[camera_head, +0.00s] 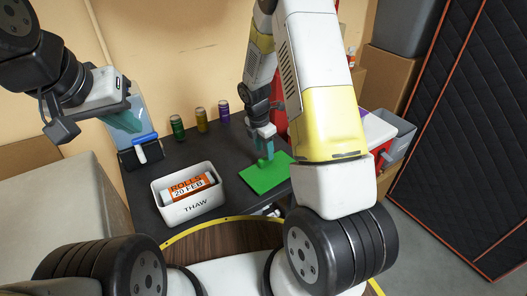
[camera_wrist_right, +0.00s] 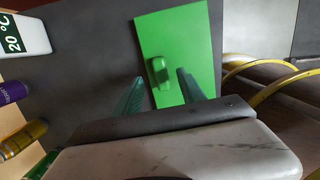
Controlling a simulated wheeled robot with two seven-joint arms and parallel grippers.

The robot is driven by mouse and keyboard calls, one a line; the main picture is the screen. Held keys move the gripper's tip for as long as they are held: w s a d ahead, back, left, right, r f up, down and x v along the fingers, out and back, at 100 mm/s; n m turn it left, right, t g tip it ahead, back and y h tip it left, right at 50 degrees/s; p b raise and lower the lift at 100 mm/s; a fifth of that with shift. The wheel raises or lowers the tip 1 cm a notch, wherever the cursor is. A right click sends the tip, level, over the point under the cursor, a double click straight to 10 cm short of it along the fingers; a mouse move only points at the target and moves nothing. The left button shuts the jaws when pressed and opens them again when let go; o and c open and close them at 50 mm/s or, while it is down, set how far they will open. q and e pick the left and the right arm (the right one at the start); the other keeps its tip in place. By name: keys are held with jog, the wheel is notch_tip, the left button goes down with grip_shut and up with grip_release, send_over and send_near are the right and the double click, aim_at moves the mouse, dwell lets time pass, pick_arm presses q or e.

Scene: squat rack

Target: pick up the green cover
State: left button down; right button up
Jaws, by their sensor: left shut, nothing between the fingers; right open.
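The green cover (camera_head: 270,182) is a flat rectangular panel lying on the dark table. It also shows in the right wrist view (camera_wrist_right: 190,40), with a small raised green handle (camera_wrist_right: 159,71) on it. My right gripper (camera_head: 266,154) points down over the cover. In the right wrist view its two teal fingers (camera_wrist_right: 160,78) are open and apart, with the handle between and just beyond their tips as seen. Contact cannot be told. My left gripper (camera_head: 122,120) is shut and empty, raised at the left above the table's far left side, away from the cover.
A white THAW bin (camera_head: 188,211) holding an orange-labelled rolls packet stands left of the cover. A green can (camera_head: 177,127), yellow can (camera_head: 201,120) and purple can (camera_head: 223,112) line the back. A grey bin (camera_head: 399,142) is at right. The table between cans and bin is clear.

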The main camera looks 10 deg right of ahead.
aim_at(265, 158)
jog(key=f, duration=0.4)
jog(key=shift+d+f, duration=0.25)
jog(key=shift+f, duration=0.05)
grip_shut()
